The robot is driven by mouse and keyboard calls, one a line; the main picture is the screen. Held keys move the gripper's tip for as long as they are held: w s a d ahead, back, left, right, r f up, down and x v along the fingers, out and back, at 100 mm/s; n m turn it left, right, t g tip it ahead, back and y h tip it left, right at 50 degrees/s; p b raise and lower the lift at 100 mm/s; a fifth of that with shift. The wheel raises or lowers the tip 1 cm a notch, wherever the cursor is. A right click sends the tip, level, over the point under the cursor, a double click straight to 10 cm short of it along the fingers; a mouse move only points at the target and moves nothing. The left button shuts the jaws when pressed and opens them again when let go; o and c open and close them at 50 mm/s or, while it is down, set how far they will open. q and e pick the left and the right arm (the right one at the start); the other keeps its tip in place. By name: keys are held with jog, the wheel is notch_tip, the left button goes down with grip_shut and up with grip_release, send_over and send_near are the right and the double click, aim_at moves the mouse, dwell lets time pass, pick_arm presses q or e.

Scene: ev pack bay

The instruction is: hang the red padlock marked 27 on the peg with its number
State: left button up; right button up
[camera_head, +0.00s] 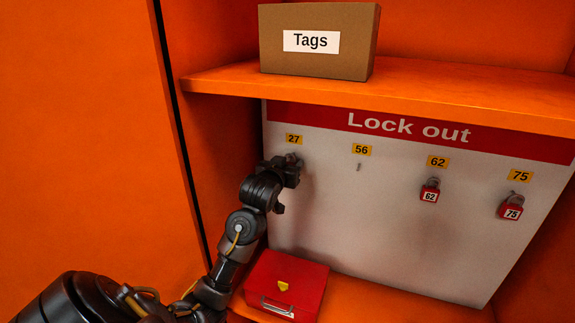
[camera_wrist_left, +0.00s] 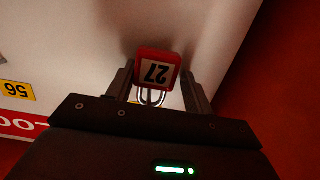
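The red padlock marked 27 (camera_wrist_left: 158,72) shows in the left wrist view between the fingertips of my left gripper (camera_wrist_left: 159,75), its number upside down there and its shackle towards the palm. The fingers close in on both sides of its body. In the head view my left gripper (camera_head: 293,163) is at the board just below the yellow 27 label (camera_head: 293,139) and hides the peg and most of the padlock. I cannot tell whether the shackle is around the peg. My right gripper is not in view.
The white Lock out board (camera_head: 400,220) has an empty peg (camera_head: 359,167) under label 56. Red padlocks hang under 62 (camera_head: 430,190) and 75 (camera_head: 511,207). A red box (camera_head: 290,280) stands below. An orange shelf (camera_head: 440,91) with a Tags box (camera_head: 340,60) overhangs the board.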

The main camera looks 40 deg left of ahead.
pick_arm(q)
jog(key=shift+d+f, duration=0.1)
jog(key=shift+w+d, duration=0.1)
jog(key=shift+d, duration=0.05)
dwell(0.3)
jog(key=shift+s+d+f+b, duration=0.2)
jog(key=shift+s+d+b, duration=0.05)
jog(key=shift+d+b, duration=0.25)
jog(key=a+v, duration=0.1)
jog(key=v, duration=0.9)
jog(key=shift+s+r+b, duration=0.2)
jog(key=shift+r+b, duration=0.15)
jog(key=shift+b, duration=0.1)
jog(key=shift+s+a, duration=0.1)
jog(key=shift+a, duration=0.1)
